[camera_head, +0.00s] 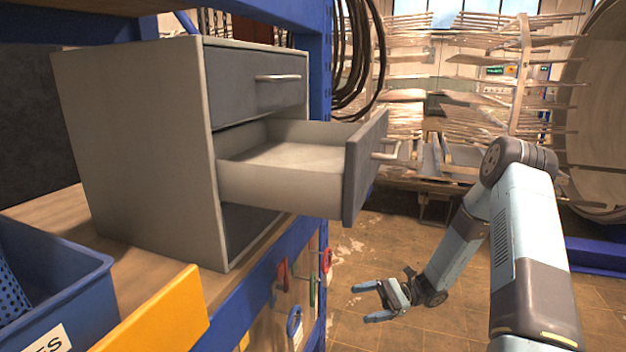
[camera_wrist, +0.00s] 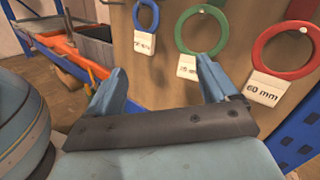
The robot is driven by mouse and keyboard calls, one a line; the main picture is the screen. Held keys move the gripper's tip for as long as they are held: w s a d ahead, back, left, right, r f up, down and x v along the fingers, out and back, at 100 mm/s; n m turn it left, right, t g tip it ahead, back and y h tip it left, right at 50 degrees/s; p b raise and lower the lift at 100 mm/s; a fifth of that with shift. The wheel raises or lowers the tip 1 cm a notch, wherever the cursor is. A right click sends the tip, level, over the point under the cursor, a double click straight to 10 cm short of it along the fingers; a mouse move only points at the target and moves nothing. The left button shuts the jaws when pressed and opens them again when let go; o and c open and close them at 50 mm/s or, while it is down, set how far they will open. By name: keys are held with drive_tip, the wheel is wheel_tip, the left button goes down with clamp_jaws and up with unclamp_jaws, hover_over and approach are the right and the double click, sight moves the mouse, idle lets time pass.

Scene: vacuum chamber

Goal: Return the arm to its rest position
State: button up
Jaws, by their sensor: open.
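My gripper (camera_head: 366,302) is at the lower middle of the head view, low beside the shelf unit and below the open drawer. Its two blue fingers are spread apart with nothing between them. In the wrist view the fingers (camera_wrist: 160,85) point toward a wooden panel with hanging rings. My arm (camera_head: 530,240) comes in from the lower right, bends at a high elbow and reaches down to the left.
A grey cabinet (camera_head: 140,140) stands on the shelf with its middle drawer (camera_head: 270,188) pulled out. Rings, including a green one (camera_wrist: 201,30) and a red one (camera_wrist: 288,47), hang on the panel. A blue bin (camera_head: 60,290) is at left. Open floor (camera_head: 430,325) lies around the gripper.

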drive_tip(key=s+d+r+n+t+h, duration=0.2)
drive_tip(key=s+r+h, duration=0.4)
drive_tip(key=r, duration=0.5)
drive_tip(key=s+d+r+n+t+h, duration=0.3)
drive_tip(key=s+r+n+t+h, duration=0.2)
drive_tip(key=s+r, duration=0.5)
drive_tip(key=s+d+r+n+t+h, duration=0.3)
drive_tip(key=s+r+n+h, duration=0.2)
drive_tip(key=r, duration=0.9)
drive_tip(key=s+h, duration=0.1)
drive_tip(key=s, duration=0.2)
drive_tip(key=shift+d+r+t+h, duration=0.15)
drive_tip(key=shift+d+t+h, duration=0.1)
drive_tip(key=shift+t+h, duration=0.15)
drive_tip(key=shift+s, duration=0.1)
idle(0.6)
